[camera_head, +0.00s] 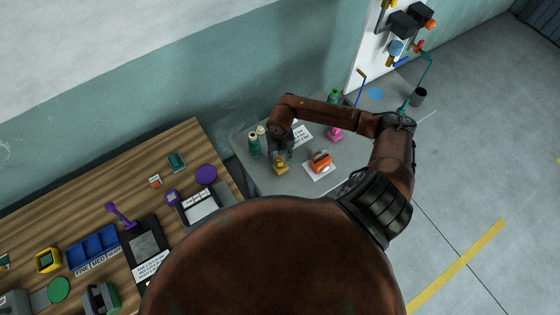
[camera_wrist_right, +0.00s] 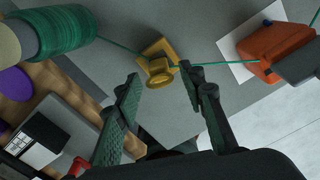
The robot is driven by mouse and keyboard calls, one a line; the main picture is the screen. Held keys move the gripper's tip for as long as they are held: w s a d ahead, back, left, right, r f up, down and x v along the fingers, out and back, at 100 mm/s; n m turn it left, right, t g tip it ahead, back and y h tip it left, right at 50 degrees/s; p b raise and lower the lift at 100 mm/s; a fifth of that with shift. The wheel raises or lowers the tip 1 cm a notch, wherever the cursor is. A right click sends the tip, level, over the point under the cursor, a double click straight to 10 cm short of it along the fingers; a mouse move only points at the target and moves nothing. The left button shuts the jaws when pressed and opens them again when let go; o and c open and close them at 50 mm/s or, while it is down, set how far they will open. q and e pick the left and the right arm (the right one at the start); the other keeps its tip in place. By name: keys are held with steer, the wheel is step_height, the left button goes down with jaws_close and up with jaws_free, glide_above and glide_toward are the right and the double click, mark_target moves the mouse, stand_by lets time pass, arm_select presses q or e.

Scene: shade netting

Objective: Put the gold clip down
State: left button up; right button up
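The gold clip (camera_head: 281,169) appears to rest on the grey table (camera_head: 290,187), just below my right gripper (camera_head: 281,155). In the right wrist view the gold clip (camera_wrist_right: 157,66) lies just beyond and between the tips of my right gripper (camera_wrist_right: 160,82). The fingers are spread apart with a gap between them, and I see no finger pressed on the clip. A thin green cord (camera_wrist_right: 218,64) passes at the clip and runs towards an orange clip (camera_wrist_right: 272,50). My left gripper is not in view.
A green spool (camera_wrist_right: 58,30) stands left of the gold clip. The orange clip (camera_head: 320,160) sits on a white sheet (camera_head: 318,175) to the right. A pink object (camera_head: 336,134) is behind it. A wooden bench (camera_head: 150,150) with several items is at the left.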

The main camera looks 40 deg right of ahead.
step_height(320, 180, up, 8)
steer(key=shift+r+b, duration=0.25)
steer(key=shift+b, duration=0.45)
